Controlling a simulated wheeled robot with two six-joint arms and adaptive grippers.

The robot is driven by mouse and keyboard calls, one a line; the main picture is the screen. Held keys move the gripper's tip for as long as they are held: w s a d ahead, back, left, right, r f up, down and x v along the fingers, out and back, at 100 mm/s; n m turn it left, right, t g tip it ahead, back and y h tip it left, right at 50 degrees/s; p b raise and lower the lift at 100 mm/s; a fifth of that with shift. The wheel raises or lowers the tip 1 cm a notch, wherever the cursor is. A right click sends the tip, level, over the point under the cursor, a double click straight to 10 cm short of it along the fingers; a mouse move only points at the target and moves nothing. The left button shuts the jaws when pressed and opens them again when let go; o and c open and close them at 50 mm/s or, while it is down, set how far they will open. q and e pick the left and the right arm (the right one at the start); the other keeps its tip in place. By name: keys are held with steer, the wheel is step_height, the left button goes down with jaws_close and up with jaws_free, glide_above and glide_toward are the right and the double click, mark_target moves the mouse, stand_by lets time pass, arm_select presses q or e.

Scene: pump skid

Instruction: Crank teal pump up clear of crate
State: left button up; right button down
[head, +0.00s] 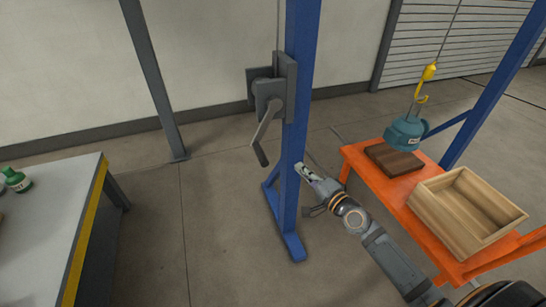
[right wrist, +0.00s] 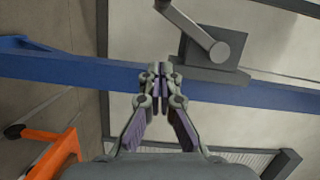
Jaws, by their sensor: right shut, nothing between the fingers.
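The teal pump (head: 405,132) hangs from a yellow hook (head: 427,78) at the right of the head view, over or just above a dark wooden block. The wooden crate (head: 468,212) stands to its right and nearer me. The winch (head: 270,88) with its crank handle (head: 262,138) is mounted on the blue post; the handle points down. It also shows in the right wrist view, the crank arm (right wrist: 192,27) at the top. My right gripper (head: 304,170) is shut and empty beside the blue post, below and right of the handle, apart from it. My left gripper is not in view.
The blue post (head: 295,120) stands close to my right gripper. An orange bench (head: 405,208) carries the crate and the dark block (head: 394,160). The floor between table and post is clear.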

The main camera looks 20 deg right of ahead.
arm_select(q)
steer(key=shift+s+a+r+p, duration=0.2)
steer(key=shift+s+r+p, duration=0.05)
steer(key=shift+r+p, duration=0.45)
arm_select(e)
steer(key=w+a, duration=0.6)
steer(key=w, duration=0.3)
steer(key=shift+w+a+f, duration=0.25)
steer(key=shift+a+f, duration=0.05)
steer(key=shift+f, duration=0.05)
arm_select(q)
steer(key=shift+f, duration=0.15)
